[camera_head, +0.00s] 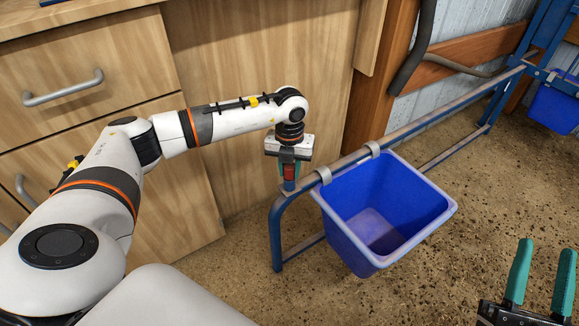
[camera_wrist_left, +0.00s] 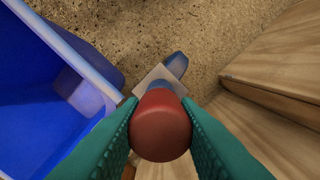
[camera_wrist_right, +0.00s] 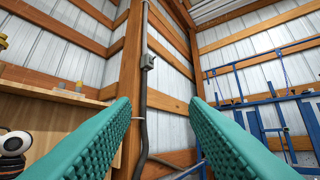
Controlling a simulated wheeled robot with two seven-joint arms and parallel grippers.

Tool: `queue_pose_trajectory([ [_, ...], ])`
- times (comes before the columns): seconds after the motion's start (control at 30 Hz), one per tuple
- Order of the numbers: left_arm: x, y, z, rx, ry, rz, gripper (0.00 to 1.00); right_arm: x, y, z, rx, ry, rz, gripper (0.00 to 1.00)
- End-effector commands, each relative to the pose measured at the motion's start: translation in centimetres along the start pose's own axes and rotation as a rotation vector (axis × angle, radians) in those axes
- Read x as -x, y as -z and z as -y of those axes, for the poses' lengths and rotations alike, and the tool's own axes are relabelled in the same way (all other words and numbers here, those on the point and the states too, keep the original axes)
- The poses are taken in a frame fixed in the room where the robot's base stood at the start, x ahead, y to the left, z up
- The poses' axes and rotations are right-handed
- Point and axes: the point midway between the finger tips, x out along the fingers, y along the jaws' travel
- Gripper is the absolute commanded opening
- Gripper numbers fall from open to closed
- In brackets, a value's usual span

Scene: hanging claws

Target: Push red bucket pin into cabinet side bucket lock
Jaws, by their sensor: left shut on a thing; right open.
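The red pin (camera_wrist_left: 160,125) sits between the fingers of my left gripper (camera_wrist_left: 158,130), which is shut on it. In the head view the red pin (camera_head: 289,172) shows at the fingertips of my left gripper (camera_head: 288,170), at the near end of the blue rail by the cabinet. A grey plate (camera_wrist_left: 160,85), seemingly part of the lock, lies just beyond the pin; whether the pin is inside it is hidden. The blue bucket (camera_head: 385,205) hangs from the rail by grey hooks, right of the gripper. My right gripper (camera_head: 537,285) is open and empty at the lower right.
The wooden cabinet (camera_head: 265,75) with drawers stands close behind and left of my left gripper. The blue rail (camera_head: 430,117) runs away to the upper right. Another blue bucket (camera_head: 555,105) hangs at the far right. The gravel floor (camera_head: 420,290) is clear in front.

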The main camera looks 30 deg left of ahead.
Motion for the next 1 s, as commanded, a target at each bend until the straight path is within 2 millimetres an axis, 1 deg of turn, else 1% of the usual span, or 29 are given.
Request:
queue_pose_trajectory([
  [0.4, -0.7, 0.0, 0.0, 0.000, 0.000, 0.000, 0.00, -0.1, -1.4, -0.1, -0.002, -0.004, 0.092, 0.41],
  [0.43, -0.7, 0.0, 0.0, 0.000, 0.000, 0.000, 0.30, -0.1, -1.5, -0.1, -0.002, -0.005, 0.100, 0.41],
  [0.57, -0.7, 0.0, 0.0, 0.000, 0.000, 0.000, 0.51, -0.1, -1.6, -0.2, -0.003, -0.005, 0.101, 0.41],
  [0.6, -0.7, 0.0, 0.0, 0.000, 0.000, 0.000, 0.54, -0.1, -1.6, -0.2, -0.003, -0.005, 0.100, 0.41],
  [0.83, -0.7, 0.0, 0.0, 0.000, 0.000, 0.000, 0.54, -0.1, -1.5, -0.2, -0.004, -0.005, 0.095, 0.41],
  [0.93, -0.3, 0.0, 0.0, 0.000, 0.000, 0.000, 0.54, -0.1, -1.4, -0.2, -0.004, -0.004, 0.085, 0.41],
  [1.0, 0.3, 0.0, 0.0, 0.000, 0.000, -0.001, 0.54, 0.0, -0.6, -0.2, -0.006, -0.001, 0.030, 0.41],
])
